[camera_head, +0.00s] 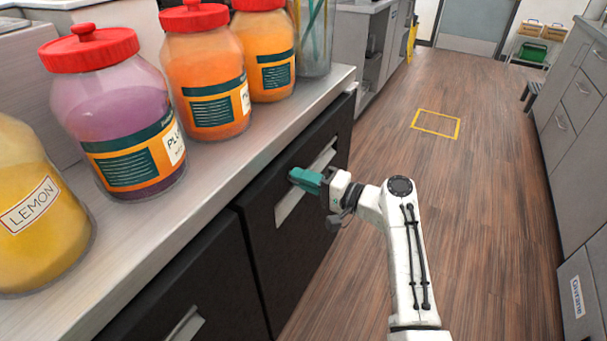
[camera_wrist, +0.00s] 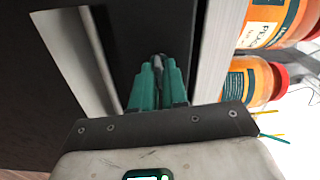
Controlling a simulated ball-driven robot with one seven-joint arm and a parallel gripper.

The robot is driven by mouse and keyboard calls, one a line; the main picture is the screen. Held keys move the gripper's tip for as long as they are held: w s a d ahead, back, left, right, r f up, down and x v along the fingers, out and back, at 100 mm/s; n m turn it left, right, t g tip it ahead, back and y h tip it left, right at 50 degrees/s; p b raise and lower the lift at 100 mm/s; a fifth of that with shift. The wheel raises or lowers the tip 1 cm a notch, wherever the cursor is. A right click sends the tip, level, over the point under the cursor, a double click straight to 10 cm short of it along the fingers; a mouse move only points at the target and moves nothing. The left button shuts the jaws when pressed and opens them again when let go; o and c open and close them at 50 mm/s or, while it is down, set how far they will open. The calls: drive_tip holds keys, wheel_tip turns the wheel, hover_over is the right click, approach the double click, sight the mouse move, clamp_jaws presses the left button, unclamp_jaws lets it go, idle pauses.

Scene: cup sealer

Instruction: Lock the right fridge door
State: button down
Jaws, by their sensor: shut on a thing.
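The right fridge door (camera_head: 265,225) is a black panel under the counter, with a slanting silver handle (camera_head: 290,207); it looks closed. My gripper (camera_head: 294,175) is at the door's upper part, beside the handle. In the wrist view my teal fingers (camera_wrist: 158,68) are close together, pointing at the black door (camera_wrist: 125,30), between the handle strip (camera_wrist: 75,55) and the counter edge (camera_wrist: 220,45). They are shut on a small dark piece (camera_wrist: 158,58) at their tips. The fingers mostly hide it, so I cannot tell its shape or the lock's position.
The left fridge door (camera_head: 195,270) is beside it, also with a silver handle (camera_head: 186,326). Several red-lidded jars, such as a purple one (camera_head: 130,120), stand on the counter (camera_head: 215,190) above. The wooden floor to the right is clear, up to the grey cabinets (camera_head: 580,110).

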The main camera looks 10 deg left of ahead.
drive_tip(key=shift+m+p, duration=0.3)
drive_tip(key=shift+m, duration=0.6)
drive_tip(key=shift+d, duration=0.1)
drive_tip(key=c, duration=1.3)
unclamp_jaws()
drive_tip(key=v, duration=1)
drive_tip(key=shift+s+d+p, duration=0.1)
drive_tip(key=shift+d+p, duration=0.25)
